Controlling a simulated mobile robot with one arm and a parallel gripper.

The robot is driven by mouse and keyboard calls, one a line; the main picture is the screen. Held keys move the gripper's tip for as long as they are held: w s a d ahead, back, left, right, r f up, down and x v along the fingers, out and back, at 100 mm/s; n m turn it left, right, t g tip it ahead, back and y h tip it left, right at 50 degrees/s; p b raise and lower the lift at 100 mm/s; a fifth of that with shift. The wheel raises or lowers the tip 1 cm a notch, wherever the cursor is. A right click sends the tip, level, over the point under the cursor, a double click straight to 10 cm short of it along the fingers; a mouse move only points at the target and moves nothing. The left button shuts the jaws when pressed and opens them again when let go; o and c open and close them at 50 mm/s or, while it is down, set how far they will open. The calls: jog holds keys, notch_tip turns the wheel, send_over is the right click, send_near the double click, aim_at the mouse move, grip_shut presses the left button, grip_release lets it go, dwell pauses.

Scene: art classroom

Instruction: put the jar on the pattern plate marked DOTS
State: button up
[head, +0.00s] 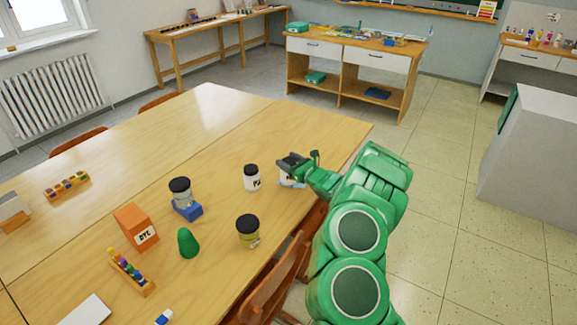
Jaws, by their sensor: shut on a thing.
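My gripper (293,163) is at the right end of the wooden table and is shut on a whitish jar (287,181). My gripper hides much of this jar, and I cannot tell whether its base touches the table. A white jar with a black lid and dark lettering (252,179) stands just left of it. A yellowish jar with a black lid (248,232) stands nearer the front edge. A greyish jar with a black lid (180,190) stands at a blue block (188,211). I cannot make out a plate marked DOTS.
The wooden table (215,125) is clear toward the back. A chair (275,285) is against the front edge.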

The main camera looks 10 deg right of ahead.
jog(key=shift+f, duration=0.95)
jog(key=shift+f, duration=0.15)
jog(key=o, duration=1.3)
